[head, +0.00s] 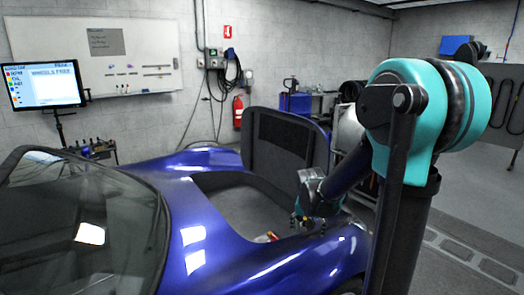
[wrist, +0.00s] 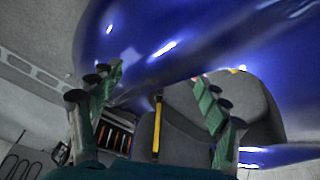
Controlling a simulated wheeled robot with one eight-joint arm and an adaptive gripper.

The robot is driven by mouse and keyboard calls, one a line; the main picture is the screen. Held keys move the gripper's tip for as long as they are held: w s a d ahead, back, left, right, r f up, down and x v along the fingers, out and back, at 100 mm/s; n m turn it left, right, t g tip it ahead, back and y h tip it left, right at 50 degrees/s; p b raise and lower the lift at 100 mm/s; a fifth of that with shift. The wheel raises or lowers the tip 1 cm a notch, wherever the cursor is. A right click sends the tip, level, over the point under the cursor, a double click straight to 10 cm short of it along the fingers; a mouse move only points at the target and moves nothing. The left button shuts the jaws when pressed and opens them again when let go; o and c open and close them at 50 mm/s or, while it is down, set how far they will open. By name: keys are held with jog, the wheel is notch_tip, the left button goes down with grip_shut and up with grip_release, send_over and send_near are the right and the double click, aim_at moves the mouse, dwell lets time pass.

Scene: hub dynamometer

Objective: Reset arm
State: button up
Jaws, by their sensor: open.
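My teal arm (head: 402,110) stands at the right of the head view and reaches down and left to the car. My gripper (head: 302,222) hangs beside the blue car's open rear bay, in front of a raised dark panel. I cannot tell the exact gap to the bodywork.
The raised dark panel (head: 285,145) stands behind the gripper. A monitor (head: 44,87) reading "WHEELS FREE" is at the left. A whiteboard (head: 128,60), a red extinguisher (head: 238,112) and shelving line the back wall.

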jog(key=s+d+f+n, duration=0.1)
jog(key=s+n, duration=0.1)
jog(key=s, duration=0.7)
jog(key=s+d+f+n+t+y, duration=0.1)
jog(key=s+f+n, duration=0.1)
jog(key=s, duration=0.8)
jog(key=shift+d, duration=0.25)
